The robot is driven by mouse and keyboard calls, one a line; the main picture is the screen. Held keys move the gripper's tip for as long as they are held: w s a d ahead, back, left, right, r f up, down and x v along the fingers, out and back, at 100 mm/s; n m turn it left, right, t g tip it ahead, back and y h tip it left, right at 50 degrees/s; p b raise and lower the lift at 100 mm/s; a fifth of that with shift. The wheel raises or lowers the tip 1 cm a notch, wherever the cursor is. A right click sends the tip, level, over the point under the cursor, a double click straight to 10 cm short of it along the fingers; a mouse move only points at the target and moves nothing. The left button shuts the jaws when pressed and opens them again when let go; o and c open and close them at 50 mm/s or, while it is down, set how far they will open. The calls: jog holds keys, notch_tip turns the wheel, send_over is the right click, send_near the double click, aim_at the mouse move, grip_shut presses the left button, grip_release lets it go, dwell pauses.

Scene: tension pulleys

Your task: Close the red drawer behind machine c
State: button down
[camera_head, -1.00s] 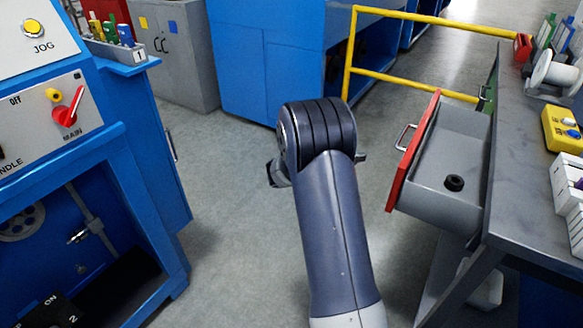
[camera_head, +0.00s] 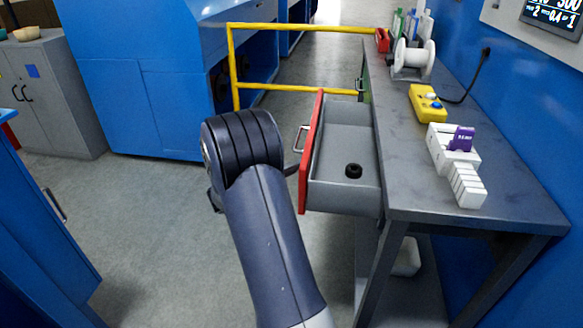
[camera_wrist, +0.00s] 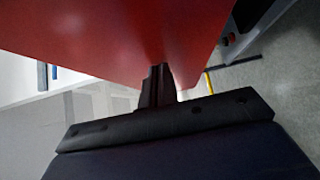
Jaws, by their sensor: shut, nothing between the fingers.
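The red drawer (camera_head: 312,160) is open, pulled out to the left from under the grey workbench. Its red front has a metal handle (camera_head: 301,138). A small black ring-shaped part (camera_head: 353,171) lies in its grey tray. The red front fills the top of the wrist view (camera_wrist: 110,35). My gripper (camera_wrist: 158,85) is shut and empty, with its fingers close to the red panel; I cannot tell whether they touch it. In the head view my arm hides most of the gripper, and only a dark tip shows by the drawer front, below the handle.
The grey workbench (camera_head: 415,160) carries a white spool (camera_head: 413,60), a yellow control box (camera_head: 427,103) and a white rack (camera_head: 455,165). A yellow rail (camera_head: 300,88) stands behind the drawer. Blue machines stand at left and back. Floor left of my arm is clear.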

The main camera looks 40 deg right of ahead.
aim_at(320, 187)
jog(key=s+d+b, duration=0.3)
jog(key=s+d, duration=0.1)
jog(key=s+d+b, duration=0.2)
jog(key=s+d, duration=0.1)
jog(key=s, duration=0.2)
jog(key=s+d+b, duration=0.3)
jog(key=s+d, duration=0.1)
jog(key=s, duration=0.1)
jog(key=shift+d+f+b, duration=0.15)
jog(key=shift+d+b, duration=0.2)
jog(key=shift+s+d+r+b, duration=0.2)
jog(key=shift+s+d+b, duration=0.1)
jog(key=shift+s+d, duration=0.1)
jog(key=shift+w+a, duration=0.15)
jog(key=shift+w, duration=0.15)
jog(key=w+a, duration=0.1)
jog(key=a, duration=0.1)
jog(key=w+a, duration=0.2)
jog(key=shift+w+a+b, duration=0.1)
jog(key=shift+a+b, duration=0.15)
jog(key=shift+b, duration=0.05)
jog(key=a, duration=0.4)
jog(key=a+p, duration=0.1)
jog(key=a, duration=0.3)
jog(key=shift+w+f, duration=0.1)
jog(key=shift+w, duration=0.1)
